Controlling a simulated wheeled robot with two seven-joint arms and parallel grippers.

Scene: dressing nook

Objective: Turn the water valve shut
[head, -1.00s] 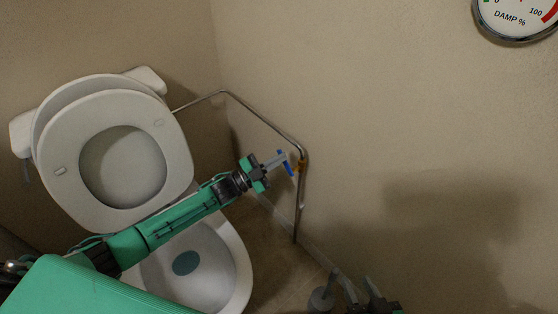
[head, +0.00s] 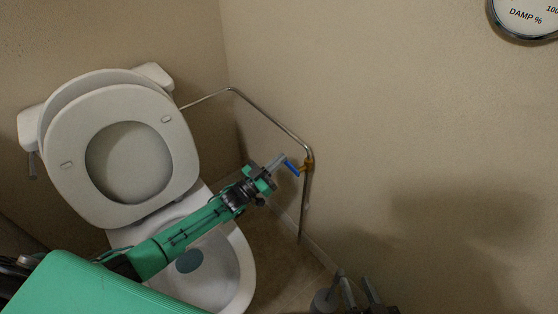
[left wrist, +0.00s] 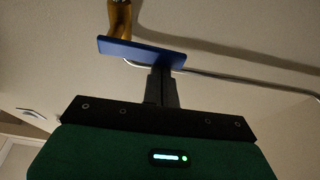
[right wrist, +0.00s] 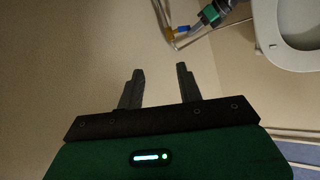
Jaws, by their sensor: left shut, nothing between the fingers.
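The water valve has a blue lever handle (head: 291,166) and a brass body (head: 308,165) on the metal pipe along the wall. In the left wrist view the flat blue handle (left wrist: 140,53) lies across the fingertips, with the brass body (left wrist: 120,18) behind it. My left gripper (head: 281,158) is shut and empty, its fingertips right at the handle; I cannot tell whether they touch. The closed fingers also show in the left wrist view (left wrist: 161,75). My right gripper (right wrist: 160,72) is open and empty, low at the bottom of the head view and away from the valve.
The toilet, with its raised seat (head: 178,150) and bowl (head: 240,255), stands left of the valve, under my left arm. The pipe (head: 270,118) bends along the wall. A round damp gauge (head: 525,20) hangs at the upper right. The wall between is bare.

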